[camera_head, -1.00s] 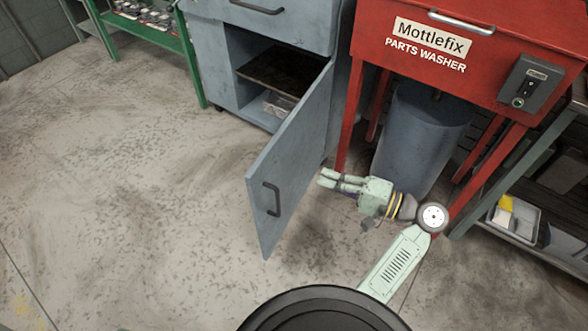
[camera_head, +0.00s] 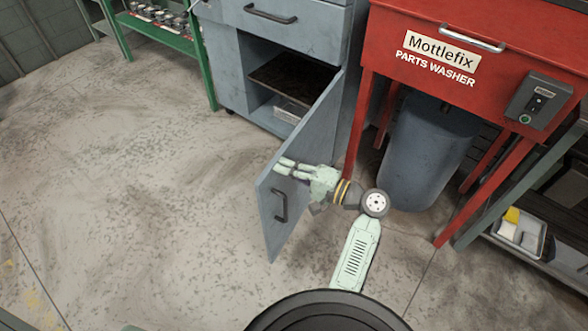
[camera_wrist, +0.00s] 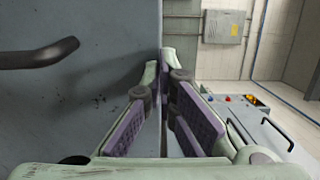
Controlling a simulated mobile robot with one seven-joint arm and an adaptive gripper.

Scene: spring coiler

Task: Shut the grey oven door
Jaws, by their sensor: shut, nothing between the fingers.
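The grey door (camera_head: 302,152) belongs to a blue-grey cabinet (camera_head: 232,70) and stands wide open, swung out over the floor. Its dark bar handle (camera_head: 281,206) is near the free edge, on the face toward my gripper. In the wrist view the door (camera_wrist: 80,90) fills the left side, with the handle (camera_wrist: 38,54) at upper left. My gripper (camera_head: 282,166) is shut and empty, in front of that face and above the handle. In the wrist view its fingertips (camera_wrist: 165,58) are close to the door's edge; I cannot tell whether they touch it.
A red parts washer (camera_head: 440,50) stands right of the cabinet, with a grey-blue bin (camera_head: 425,150) between its legs. A green shelf (camera_head: 160,28) is at the back left. Open floor (camera_head: 130,180) lies left of the door.

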